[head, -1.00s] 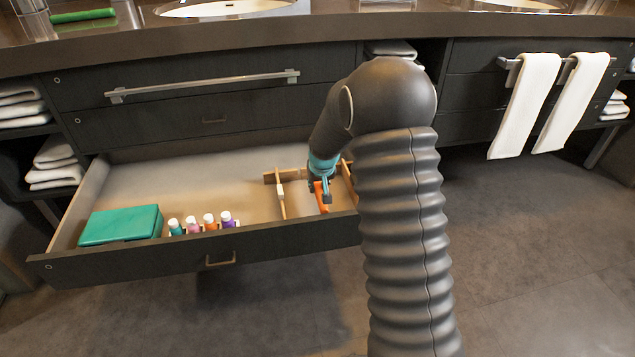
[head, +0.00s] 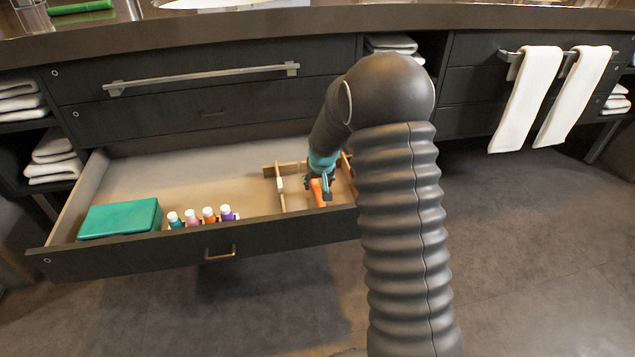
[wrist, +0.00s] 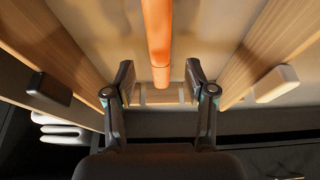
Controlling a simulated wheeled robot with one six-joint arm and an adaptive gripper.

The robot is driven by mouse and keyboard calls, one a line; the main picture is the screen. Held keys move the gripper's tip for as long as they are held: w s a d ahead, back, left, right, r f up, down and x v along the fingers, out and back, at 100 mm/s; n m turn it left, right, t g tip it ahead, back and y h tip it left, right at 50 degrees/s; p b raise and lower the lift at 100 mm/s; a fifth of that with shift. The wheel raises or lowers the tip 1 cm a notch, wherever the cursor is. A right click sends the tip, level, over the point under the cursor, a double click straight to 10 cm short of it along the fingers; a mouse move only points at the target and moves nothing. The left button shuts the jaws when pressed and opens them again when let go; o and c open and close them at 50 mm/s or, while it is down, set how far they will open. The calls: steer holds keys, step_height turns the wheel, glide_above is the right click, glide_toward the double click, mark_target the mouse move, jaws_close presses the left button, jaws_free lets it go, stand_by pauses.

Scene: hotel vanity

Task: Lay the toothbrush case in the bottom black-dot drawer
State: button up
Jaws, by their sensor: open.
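The orange tube (head: 318,192), which I take for the toothbrush case, is in the open bottom drawer (head: 130,258), at its right end among wooden dividers. In the wrist view, the orange tube (wrist: 157,40) runs lengthwise between two wooden dividers, its near end close to the gap between my fingertips. My gripper (wrist: 158,85) is open, with a finger on either side of the tube's line and a gap on both sides. My gripper (head: 320,182) also shows low over the drawer in the head view. Whether the tube lies flat on the drawer floor is unclear.
A teal box (head: 120,218) and several small capped bottles (head: 190,217) stand at the drawer's left and front. A dark clip (wrist: 48,88) and a white clip (wrist: 277,82) sit on the dividers. A green case (head: 80,7) lies on the counter. The drawer's middle is clear.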

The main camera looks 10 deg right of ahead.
steer(key=shift+r, duration=0.1)
steer(key=v, duration=1.2)
steer(key=shift+s, duration=0.1)
steer(key=s+f+g, duration=0.2)
steer(key=s+f, duration=0.1)
steer(key=s, duration=0.2)
steer(key=s+r+t, duration=0.1)
steer(key=s+r, duration=0.4)
steer(key=s, duration=0.5)
steer(key=s+r+t, duration=0.1)
steer(key=s+r, duration=0.4)
steer(key=s, duration=0.5)
steer(key=s+r+t, duration=0.1)
steer(key=s+r, duration=0.5)
steer(key=s, duration=0.4)
steer(key=shift+s, duration=0.15)
